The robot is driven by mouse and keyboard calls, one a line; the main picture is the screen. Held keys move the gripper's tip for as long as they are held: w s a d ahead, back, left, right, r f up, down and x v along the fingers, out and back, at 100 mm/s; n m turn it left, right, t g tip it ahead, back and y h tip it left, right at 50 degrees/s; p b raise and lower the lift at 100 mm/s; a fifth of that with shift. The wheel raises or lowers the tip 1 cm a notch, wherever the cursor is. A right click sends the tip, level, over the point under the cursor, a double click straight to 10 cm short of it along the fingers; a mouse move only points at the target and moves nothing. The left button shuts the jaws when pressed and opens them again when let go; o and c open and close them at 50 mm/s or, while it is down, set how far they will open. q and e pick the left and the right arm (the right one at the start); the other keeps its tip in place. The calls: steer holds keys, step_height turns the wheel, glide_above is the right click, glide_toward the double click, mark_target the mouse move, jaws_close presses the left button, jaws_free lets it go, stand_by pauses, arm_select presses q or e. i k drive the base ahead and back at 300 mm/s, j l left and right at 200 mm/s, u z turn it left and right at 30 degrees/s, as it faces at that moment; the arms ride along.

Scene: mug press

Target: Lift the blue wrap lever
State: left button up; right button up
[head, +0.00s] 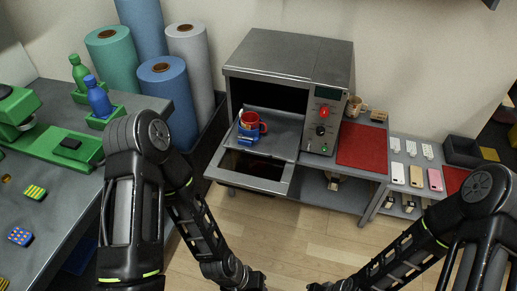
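A red mug (250,120) stands on the pulled-out grey tray of the press (290,78), towards its left side. A blue wrap (246,139) sits around or against the mug's lower left side. Its lever is too small to tell apart from the wrap. My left forearm comes down from the left to the bottom edge, and my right forearm comes in from the lower right. Both arms end at the bottom edge, well in front of the press and apart from the mug. Neither gripper's fingers show.
The press has a red button (324,111) and a green one on its right panel. A red mat (362,146) lies right of it. Phones lie on the low shelf (402,150). A green machine (55,145) and bottles stand on the left table. Open floor lies in front.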

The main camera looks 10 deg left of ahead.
mark_target(256, 139)
steer(key=i+j+u, duration=0.4)
steer(key=i+l+u, duration=0.55)
steer(key=i, duration=0.2)
